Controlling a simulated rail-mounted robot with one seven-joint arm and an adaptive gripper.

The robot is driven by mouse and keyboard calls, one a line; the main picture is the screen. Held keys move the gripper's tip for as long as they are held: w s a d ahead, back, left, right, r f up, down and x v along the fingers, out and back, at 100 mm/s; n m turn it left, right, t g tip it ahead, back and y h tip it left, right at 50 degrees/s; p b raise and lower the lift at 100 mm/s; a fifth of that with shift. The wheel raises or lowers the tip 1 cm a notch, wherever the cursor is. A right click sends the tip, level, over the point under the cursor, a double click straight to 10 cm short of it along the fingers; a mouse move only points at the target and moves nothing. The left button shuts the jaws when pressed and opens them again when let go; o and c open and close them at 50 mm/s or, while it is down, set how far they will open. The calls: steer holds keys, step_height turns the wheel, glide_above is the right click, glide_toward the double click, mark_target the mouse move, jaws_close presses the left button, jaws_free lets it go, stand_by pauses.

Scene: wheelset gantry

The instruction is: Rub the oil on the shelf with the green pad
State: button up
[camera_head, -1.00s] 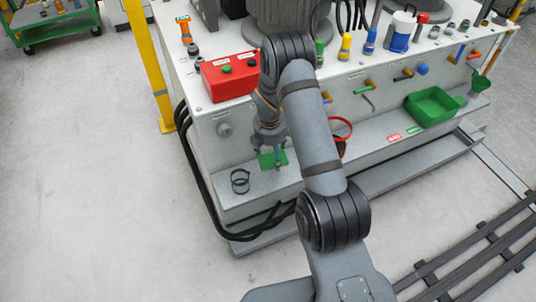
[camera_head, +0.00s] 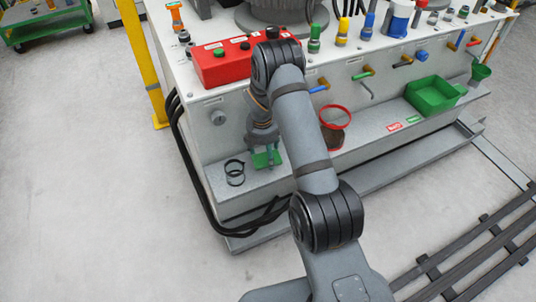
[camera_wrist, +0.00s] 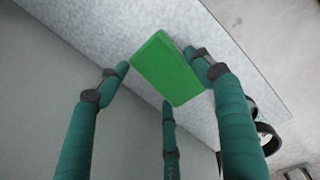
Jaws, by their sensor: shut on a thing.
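The green pad (camera_head: 260,159) is at my gripper (camera_head: 267,150), low over the left part of the grey shelf (camera_head: 285,168). In the wrist view my gripper (camera_wrist: 160,78) has three teal fingers closed around the green pad (camera_wrist: 168,68). The pad looks flat and tilted in that view, with the speckled shelf (camera_wrist: 100,25) behind it. I cannot tell whether the pad touches the shelf.
Black rings (camera_head: 234,173) lie on the shelf left of the pad. A green bin (camera_head: 433,95) stands further right, past small red and green labels. Coloured handles stick out from the wall above the shelf. A red box (camera_head: 222,63) sits on top. Black hoses run down the left end.

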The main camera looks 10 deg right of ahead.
steer(key=shift+w+a, duration=0.15)
steer(key=shift+w, duration=0.75)
steer(key=shift+w+f+b, duration=0.15)
steer(key=shift+f+b, duration=0.15)
steer(key=shift+b, duration=0.05)
steer(key=shift+s+r, duration=0.25)
steer(key=shift+s, duration=0.6)
steer(key=shift+s+d, duration=0.2)
steer(key=shift+s, duration=0.35)
steer(key=shift+s+d, duration=0.15)
steer(key=shift+s, duration=0.4)
step_height(320, 180, up, 8)
steer(key=p, duration=0.7)
steer(key=shift+r, duration=0.1)
